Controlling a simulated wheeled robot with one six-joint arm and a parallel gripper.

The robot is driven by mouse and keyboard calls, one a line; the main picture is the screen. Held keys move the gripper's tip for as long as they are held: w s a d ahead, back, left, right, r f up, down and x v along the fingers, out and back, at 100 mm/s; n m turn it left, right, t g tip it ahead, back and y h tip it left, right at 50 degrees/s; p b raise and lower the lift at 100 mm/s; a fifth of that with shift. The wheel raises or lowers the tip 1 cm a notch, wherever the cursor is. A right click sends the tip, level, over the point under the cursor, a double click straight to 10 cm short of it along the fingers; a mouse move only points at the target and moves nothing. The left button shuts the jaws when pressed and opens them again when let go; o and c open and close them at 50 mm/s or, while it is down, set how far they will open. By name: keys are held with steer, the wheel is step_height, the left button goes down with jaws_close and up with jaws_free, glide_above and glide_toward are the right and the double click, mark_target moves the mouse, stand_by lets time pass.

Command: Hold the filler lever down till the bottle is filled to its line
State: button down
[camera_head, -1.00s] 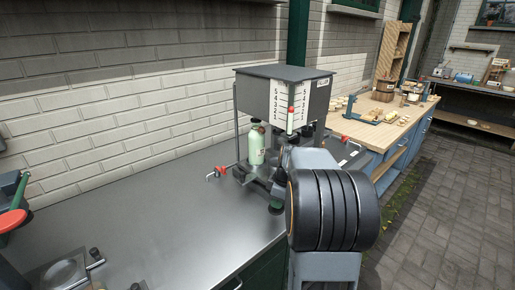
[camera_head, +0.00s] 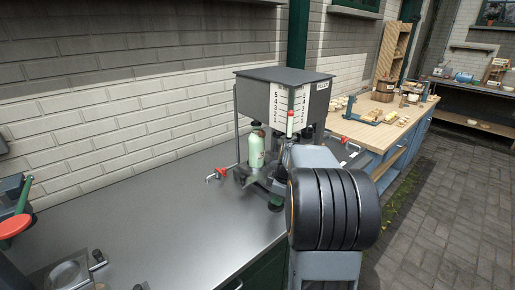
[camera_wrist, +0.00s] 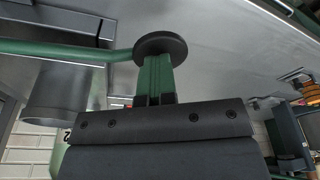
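The filler (camera_head: 268,98) is a dark grey tank on legs with a white numbered scale and a red-topped marker on its front. A pale green bottle (camera_head: 257,148) stands upright under it at the left; its fill line is too small to make out. In the wrist view, the filler lever (camera_wrist: 95,54) is a green bar ending in a round dark knob (camera_wrist: 160,44). My gripper (camera_wrist: 154,80) has its narrow fingers close together at the underside of the knob in that picture; contact is hard to judge. In the head view my arm hides the fingertips.
Red-handled taps (camera_head: 220,172) stick out beside the filler. A wooden bench (camera_head: 368,135) with several small items stands to the right. A brick wall is behind.

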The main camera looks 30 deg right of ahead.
steer(key=shift+r, duration=0.1)
steer(key=shift+r+p, duration=0.65)
steer(key=shift+r, duration=0.35)
steer(key=shift+a+r+p, duration=0.1)
steer(key=shift+r+p, duration=0.7)
steer(key=shift+r, duration=0.25)
steer(key=shift+r+p, duration=0.7)
steer(key=shift+r, duration=0.3)
